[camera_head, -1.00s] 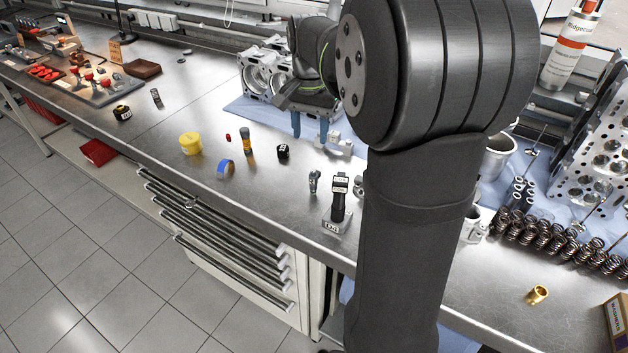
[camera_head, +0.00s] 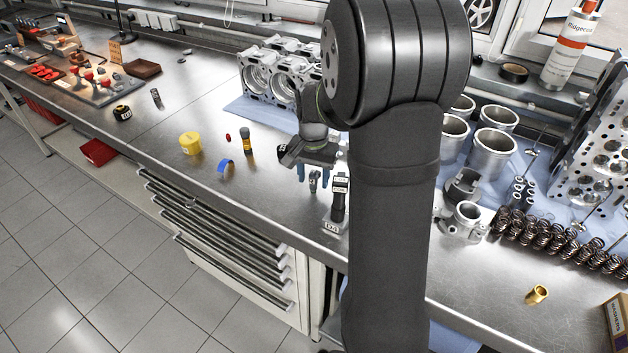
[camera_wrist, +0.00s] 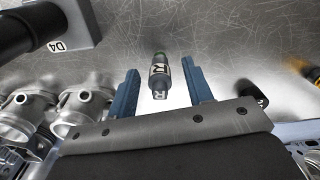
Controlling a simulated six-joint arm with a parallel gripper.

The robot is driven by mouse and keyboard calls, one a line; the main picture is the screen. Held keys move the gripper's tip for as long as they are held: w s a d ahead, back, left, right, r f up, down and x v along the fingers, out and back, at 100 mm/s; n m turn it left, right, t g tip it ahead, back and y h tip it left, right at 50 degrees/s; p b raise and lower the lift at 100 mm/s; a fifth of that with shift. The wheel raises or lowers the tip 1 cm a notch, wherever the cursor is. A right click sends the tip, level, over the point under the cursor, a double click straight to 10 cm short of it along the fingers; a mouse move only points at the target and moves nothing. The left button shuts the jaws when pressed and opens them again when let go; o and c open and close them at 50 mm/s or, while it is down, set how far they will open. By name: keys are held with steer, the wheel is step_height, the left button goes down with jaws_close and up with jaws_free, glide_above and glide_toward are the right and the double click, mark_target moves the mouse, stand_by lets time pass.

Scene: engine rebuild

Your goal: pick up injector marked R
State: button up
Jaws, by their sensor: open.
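The injector marked R (camera_wrist: 159,76) is a small grey metal cylinder with a white label bearing an R and a green ring at its far end. In the wrist view it lies between my gripper's two blue fingers, with a gap on each side. In the head view the injector (camera_head: 314,181) is on the steel bench, left of the black stand. My gripper (camera_head: 314,180) is open and above the bench there. It also shows in the wrist view (camera_wrist: 162,92), with nothing held between its fingers.
A black post on a base marked D4 (camera_wrist: 70,30) stands close by; it also shows in the head view (camera_head: 338,200). A small black part (camera_wrist: 252,93) is right of the fingers. Bench toward the yellow pot (camera_head: 190,143) is mostly free.

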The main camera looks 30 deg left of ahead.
steer(key=shift+f, duration=0.1)
steer(key=shift+c, duration=0.5)
jaws_close()
